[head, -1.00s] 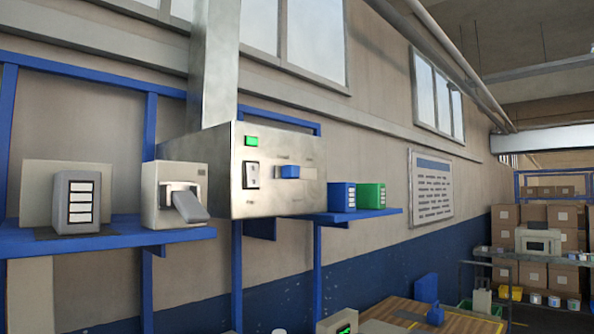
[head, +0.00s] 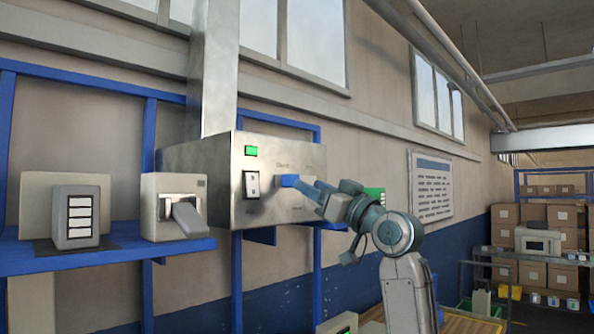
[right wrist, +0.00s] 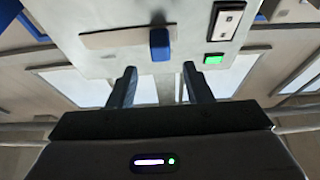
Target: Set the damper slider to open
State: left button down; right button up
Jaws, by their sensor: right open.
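The damper slider is a blue knob (head: 289,181) on the front of a grey metal box (head: 232,190). In the right wrist view, which looks upside down, the blue knob (right wrist: 160,44) sits near one end of a pale slot (right wrist: 110,40). The slot runs on to the left there. My right gripper (head: 305,188) has come up to the box front from the right. In the right wrist view my right gripper (right wrist: 159,70) is open, its two fingers apart and empty. The knob lines up between them, just beyond the tips. The lettering is too small to read. My left gripper is out of view.
A rocker switch (head: 251,184) and a lit green lamp (head: 251,150) are on the same box, left of the knob.

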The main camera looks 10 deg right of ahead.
aim_at(296, 177)
jog(key=p+x, duration=0.2)
jog(key=x, duration=0.2)
jog(key=shift+w+a+r, duration=0.1)
jog(key=shift+a+r, duration=0.15)
jog(key=shift+a, duration=0.05)
jog(key=shift+w+a, duration=0.25)
jog(key=shift+w, duration=0.3)
